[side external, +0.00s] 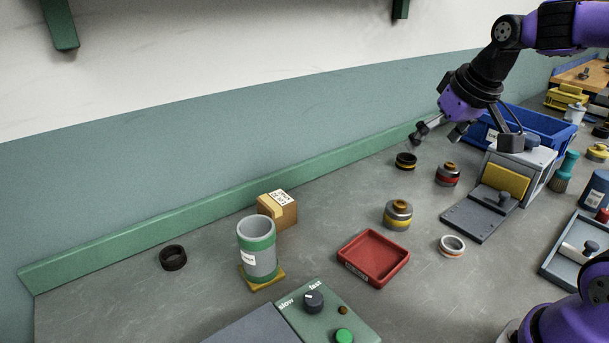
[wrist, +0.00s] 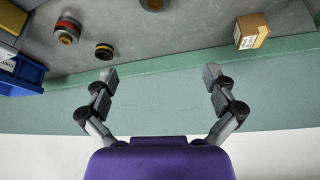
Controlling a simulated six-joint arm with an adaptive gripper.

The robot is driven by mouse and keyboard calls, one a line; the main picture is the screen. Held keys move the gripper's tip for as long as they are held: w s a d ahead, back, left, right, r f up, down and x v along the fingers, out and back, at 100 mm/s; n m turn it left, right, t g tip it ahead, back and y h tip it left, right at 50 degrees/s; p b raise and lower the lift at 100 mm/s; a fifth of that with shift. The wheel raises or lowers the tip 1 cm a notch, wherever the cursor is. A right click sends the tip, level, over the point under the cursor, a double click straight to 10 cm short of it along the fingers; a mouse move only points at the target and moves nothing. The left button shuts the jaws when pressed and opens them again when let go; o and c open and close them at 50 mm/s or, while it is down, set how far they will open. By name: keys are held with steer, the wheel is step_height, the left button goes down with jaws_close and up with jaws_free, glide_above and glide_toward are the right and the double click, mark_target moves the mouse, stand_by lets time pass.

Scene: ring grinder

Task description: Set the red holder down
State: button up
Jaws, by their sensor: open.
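The red holder (side external: 448,175), a grey cylinder with a red band and an orange-brown top, stands upright on the grey bench, right of centre in the side view. It also shows at the upper left of the wrist view (wrist: 67,32). My gripper (side external: 437,134) is open and empty, above the back of the bench near the wall. It is apart from the holder, which stands below it and a little towards the front. In the wrist view, my two fingers (wrist: 160,74) are spread wide with only the green ledge and wall between and beyond them.
A black and yellow ring (side external: 405,161) lies beside the red holder. A yellow-banded holder (side external: 397,215), red tray (side external: 347,255), white ring (side external: 452,246) and grey fixture with a yellow block (side external: 506,180) stand nearby. A blue bin (side external: 545,124) is behind. A cardboard box (side external: 284,211) stands left.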

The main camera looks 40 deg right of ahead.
steer(key=s+a+f+n+y, duration=0.1)
steer(key=s+a+f+n, duration=0.1)
steer(key=s+a, duration=0.6)
steer(key=shift+s+a+f+n+t, duration=0.25)
steer(key=shift+a+f+n+t, duration=0.05)
steer(key=shift+a+n, duration=0.1)
stand_by(0.6)
